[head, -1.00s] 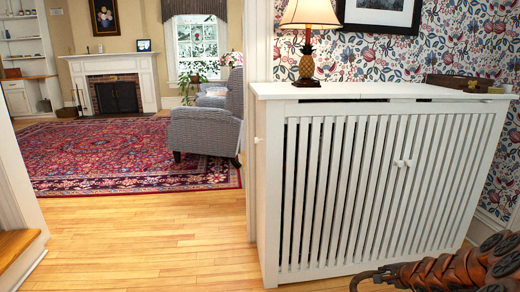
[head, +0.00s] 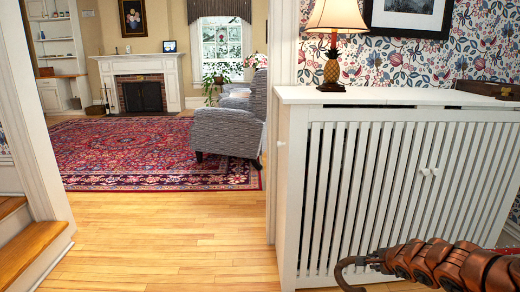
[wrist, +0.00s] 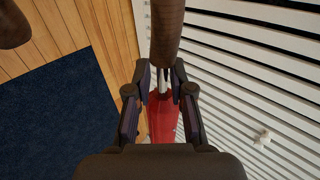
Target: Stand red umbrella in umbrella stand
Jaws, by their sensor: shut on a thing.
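In the wrist view my gripper (wrist: 160,78) is shut on the red umbrella (wrist: 162,118), with a fingertip on each side of its narrow neck. Its red cloth shows between the fingers, and a brown handle runs up out of the top edge. A brown piece at the top left corner looks like the end of the curved handle. In the head view a thin dark hook shows at the bottom, by my copper arm; I cannot tell whether it is the handle. The umbrella stand is not in view.
A white slatted radiator cover (head: 292,200) with a lamp (head: 335,40) on top fills the right. Wooden stairs (head: 40,238) are at the left. Bare wood floor (head: 170,240) lies between, leading to a red rug (head: 150,150). A dark blue mat (wrist: 55,115) shows in the wrist view.

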